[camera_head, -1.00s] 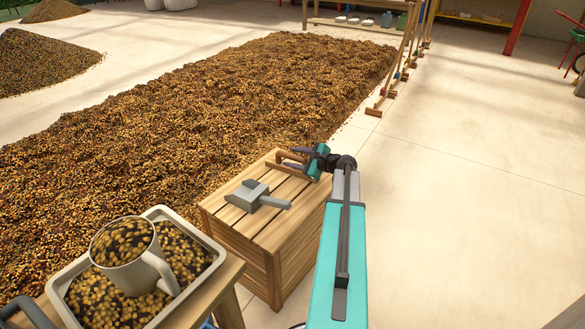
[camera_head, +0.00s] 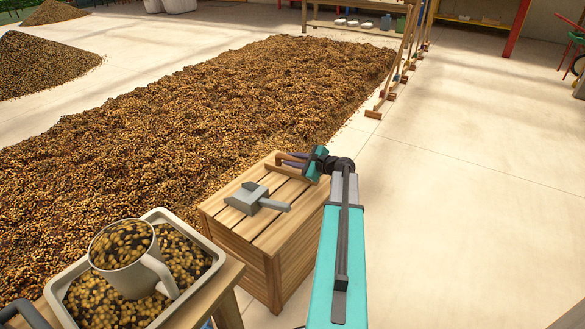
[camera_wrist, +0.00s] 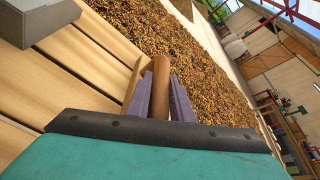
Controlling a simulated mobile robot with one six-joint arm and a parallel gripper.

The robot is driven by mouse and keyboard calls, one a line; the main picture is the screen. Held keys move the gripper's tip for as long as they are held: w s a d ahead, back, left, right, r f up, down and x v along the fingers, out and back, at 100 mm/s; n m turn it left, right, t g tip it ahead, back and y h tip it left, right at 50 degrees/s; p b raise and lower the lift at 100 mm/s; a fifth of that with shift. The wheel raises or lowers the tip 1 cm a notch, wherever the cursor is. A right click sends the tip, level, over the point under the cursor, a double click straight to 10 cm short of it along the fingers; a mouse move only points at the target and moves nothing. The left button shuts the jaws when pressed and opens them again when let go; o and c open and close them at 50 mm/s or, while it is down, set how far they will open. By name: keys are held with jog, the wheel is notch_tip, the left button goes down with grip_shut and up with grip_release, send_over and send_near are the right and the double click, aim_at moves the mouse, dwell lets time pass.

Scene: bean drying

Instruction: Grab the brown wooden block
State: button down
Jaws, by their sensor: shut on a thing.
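My gripper (camera_head: 291,160) is low over the far right corner of the slatted wooden crate (camera_head: 262,240). In the wrist view its two purple fingers (camera_wrist: 160,98) are shut on the brown wooden block (camera_wrist: 160,80), one on each side. The block looks long and rounded there, and its lower end is hidden behind my gripper's body.
A grey scoop (camera_head: 257,198) lies on the crate, left of my gripper. A mug (camera_head: 124,246) of beans stands in a bean-filled tray (camera_head: 216,246) at the lower left. Drying beans (camera_head: 200,110) spread behind the crate. The floor (camera_head: 470,190) to the right is clear.

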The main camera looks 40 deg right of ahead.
jog(key=shift+r, duration=0.1)
jog(key=shift+r+p, duration=0.3)
jog(key=shift+r, duration=0.1)
notch_tip(320, 180, up, 3)
jog(key=shift+r+p, duration=0.1)
jog(key=shift+p, duration=0.65)
jog(key=s+a+p, duration=0.2)
jog(key=s+p, duration=0.1)
jog(key=s, duration=1.2)
jog(key=shift+s+a+r, duration=0.25)
jog(key=shift+s+r, duration=0.15)
